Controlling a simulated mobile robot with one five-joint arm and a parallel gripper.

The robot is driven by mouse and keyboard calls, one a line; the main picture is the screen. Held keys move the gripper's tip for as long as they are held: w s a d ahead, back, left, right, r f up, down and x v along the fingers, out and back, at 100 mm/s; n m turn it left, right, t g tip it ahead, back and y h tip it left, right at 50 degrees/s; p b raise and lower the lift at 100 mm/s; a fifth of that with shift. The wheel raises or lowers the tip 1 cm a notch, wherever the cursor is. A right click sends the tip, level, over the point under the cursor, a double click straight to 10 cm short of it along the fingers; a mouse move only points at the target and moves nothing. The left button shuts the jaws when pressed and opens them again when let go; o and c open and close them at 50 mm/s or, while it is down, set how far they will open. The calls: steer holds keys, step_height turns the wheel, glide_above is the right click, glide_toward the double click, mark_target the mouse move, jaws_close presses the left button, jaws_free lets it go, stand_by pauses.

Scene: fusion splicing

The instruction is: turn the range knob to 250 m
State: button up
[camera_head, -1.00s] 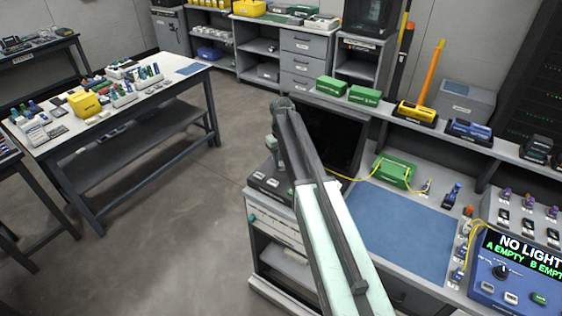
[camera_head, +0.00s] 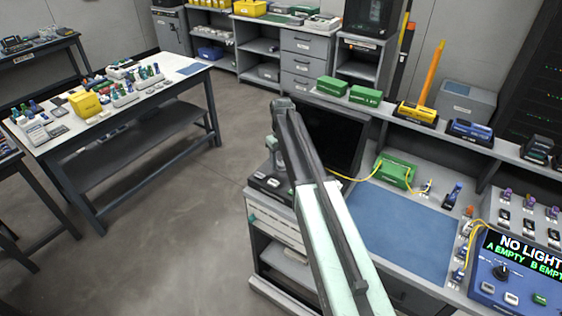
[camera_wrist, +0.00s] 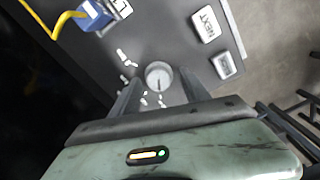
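The range knob (camera_wrist: 158,75) is a round light-grey dial on a dark panel in the wrist view. A dark mark on its face points toward the bottom of the picture, and small white labels around it are too blurred to read. My gripper (camera_wrist: 160,83) is open, with one finger on each side of the knob and a visible gap at both sides. I cannot tell how far the fingertips are above the panel. In the head view, my arm reaches over the dark instrument (camera_head: 268,183) beside the black screen (camera_head: 335,138); the knob does not show there.
On the panel are a NEXT button (camera_wrist: 206,25), another button (camera_wrist: 225,66) and a blue connector (camera_wrist: 95,14) with a yellow cable (camera_wrist: 62,20). A blue mat (camera_head: 400,232), green box (camera_head: 396,172) and blue meter (camera_head: 505,275) are on the bench to the right.

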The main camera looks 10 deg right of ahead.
mark_target(281, 164)
step_height(281, 164, up, 8)
steer(key=p, duration=0.8)
steer(key=shift+f, duration=0.1)
steer(key=shift+s, duration=0.1)
steer(key=s+m, duration=0.4)
steer(key=s, duration=2.2)
steer(key=shift+a+m, duration=0.25)
steer(key=shift+m, duration=0.05)
